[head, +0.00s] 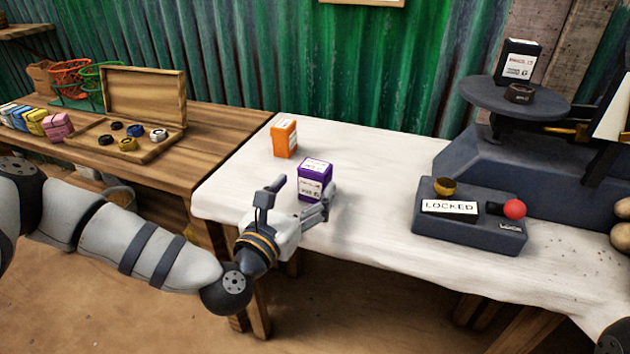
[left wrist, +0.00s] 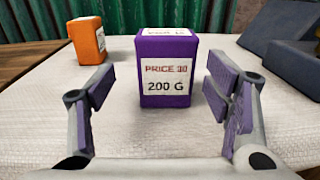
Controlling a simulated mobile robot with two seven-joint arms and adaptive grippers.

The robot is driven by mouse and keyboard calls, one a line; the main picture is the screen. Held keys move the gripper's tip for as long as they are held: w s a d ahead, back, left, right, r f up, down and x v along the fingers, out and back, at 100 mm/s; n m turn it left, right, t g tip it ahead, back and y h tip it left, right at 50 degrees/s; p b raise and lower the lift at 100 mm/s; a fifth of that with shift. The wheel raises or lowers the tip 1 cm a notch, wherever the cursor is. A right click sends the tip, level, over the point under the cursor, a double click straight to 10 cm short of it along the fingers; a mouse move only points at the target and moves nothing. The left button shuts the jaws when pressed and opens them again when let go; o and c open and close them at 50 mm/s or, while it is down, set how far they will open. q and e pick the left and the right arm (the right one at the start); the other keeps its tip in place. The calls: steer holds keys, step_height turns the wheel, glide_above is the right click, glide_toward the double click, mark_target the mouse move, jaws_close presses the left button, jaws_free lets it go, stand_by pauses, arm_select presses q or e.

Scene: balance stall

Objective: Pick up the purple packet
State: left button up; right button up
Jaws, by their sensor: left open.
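The purple packet (head: 315,172) stands upright on the white cloth of the table, near its left end. In the left wrist view the purple packet (left wrist: 167,72) faces me with a white label reading "PRICE 10" and "200 G". My left gripper (head: 297,195) is open, with its fingers pointing at the packet. In the left wrist view the gripper's two fingers (left wrist: 165,95) are spread wide, and the packet stands between and just beyond them, apart from both. My right gripper is not in view.
An orange packet (head: 284,138) stands behind and left of the purple one. A grey box labelled LOCKED (head: 470,228) and a dark scale (head: 515,98) bearing a black packet (head: 517,62) stand to the right. A wooden table (head: 225,125) with goods is at left.

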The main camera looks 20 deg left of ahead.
mark_target(310, 184)
arm_select(q)
steer(key=w, duration=0.2)
steer(key=w+d, duration=0.1)
steer(key=w, duration=0.1)
steer(key=shift+w+r, duration=0.1)
steer(key=c, duration=1.4)
steer(key=shift+c, duration=0.2)
steer(key=shift+r, duration=0.15)
